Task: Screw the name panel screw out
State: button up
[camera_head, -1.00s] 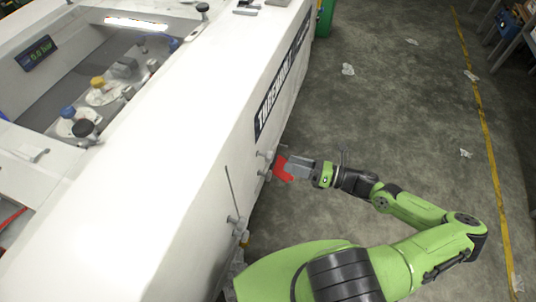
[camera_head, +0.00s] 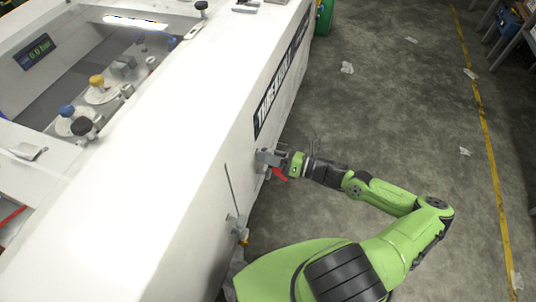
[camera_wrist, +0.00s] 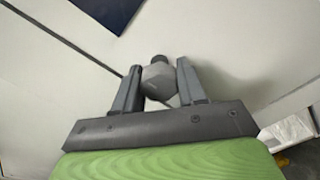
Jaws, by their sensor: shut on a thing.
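The name panel (camera_head: 280,88) is a dark blue strip with white lettering on the side of the long white cabinet (camera_head: 215,125). In the wrist view a corner of the dark panel (camera_wrist: 108,12) shows at the top. The screw (camera_wrist: 160,80) is a grey knob with a darker tip, standing at the white wall. My gripper (camera_wrist: 160,72) is shut on it, one finger on each side. In the head view my gripper (camera_head: 267,157) is at the cabinet side, just below the panel's near end, and mostly hides the screw.
A red part (camera_head: 280,174) shows just below my gripper. A thin upright rod (camera_head: 229,190) with a grey fitting (camera_head: 237,222) stands nearer along the same wall. The concrete floor (camera_head: 400,110) to the right is open, with scattered paper scraps and a yellow line (camera_head: 487,130).

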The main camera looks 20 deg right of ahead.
jog(key=shift+c, duration=0.7)
